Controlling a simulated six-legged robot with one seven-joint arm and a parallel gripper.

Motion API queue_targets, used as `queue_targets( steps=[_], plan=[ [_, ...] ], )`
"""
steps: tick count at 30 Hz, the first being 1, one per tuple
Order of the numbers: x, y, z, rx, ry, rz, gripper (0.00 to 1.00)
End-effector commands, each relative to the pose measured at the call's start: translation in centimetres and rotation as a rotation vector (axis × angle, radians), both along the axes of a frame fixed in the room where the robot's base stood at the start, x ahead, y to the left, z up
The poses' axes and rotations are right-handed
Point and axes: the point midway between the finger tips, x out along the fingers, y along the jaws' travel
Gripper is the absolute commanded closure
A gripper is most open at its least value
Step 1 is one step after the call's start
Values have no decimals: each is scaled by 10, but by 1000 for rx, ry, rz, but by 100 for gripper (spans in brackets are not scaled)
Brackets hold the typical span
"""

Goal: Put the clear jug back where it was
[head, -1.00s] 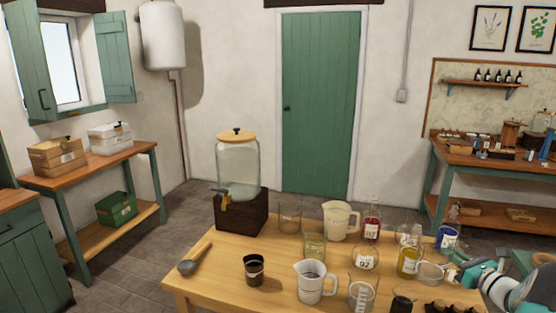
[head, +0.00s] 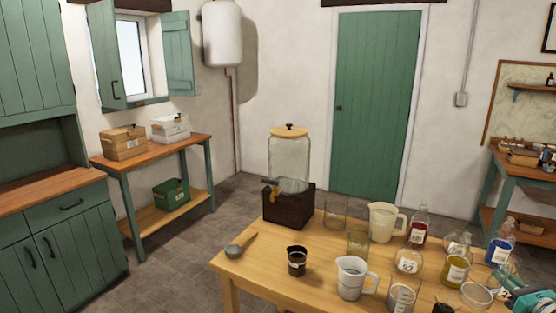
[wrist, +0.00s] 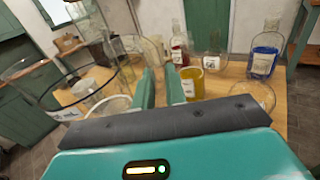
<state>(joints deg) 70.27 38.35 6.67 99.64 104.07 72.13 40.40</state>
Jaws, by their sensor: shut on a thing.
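The clear jug (wrist: 66,113) is large and close on the left of the wrist view, with a dark round rim and white "mL" marking. In the head view its round rim (head: 475,295) seems to show at the lower right, beside my gripper (head: 508,279). In the wrist view my gripper (wrist: 158,86) has its teal fingers close together at the jug's right side. It is shut, seemingly on the jug's handle side; the exact contact is hidden. The jug's base is not clearly visible.
The wooden table (head: 262,272) is crowded on the right: a white jug (head: 352,280), cream pitcher (head: 383,222), graduated beaker (head: 402,297), yellow flask (head: 455,270), red bottle (head: 418,232) and blue bottle (head: 499,250). A dispenser (head: 289,165) stands at the back left. The front left is barer.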

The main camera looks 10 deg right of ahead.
Motion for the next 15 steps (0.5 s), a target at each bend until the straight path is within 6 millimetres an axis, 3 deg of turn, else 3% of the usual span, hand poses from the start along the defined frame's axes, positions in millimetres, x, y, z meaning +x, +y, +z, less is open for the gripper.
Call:
queue_targets(
  steps=[8, 15],
  plan=[
    [7, 50, -17, 3, -1, 46, 100],
    [14, 112, -38, 5, -1, 102, 100]
  ],
)
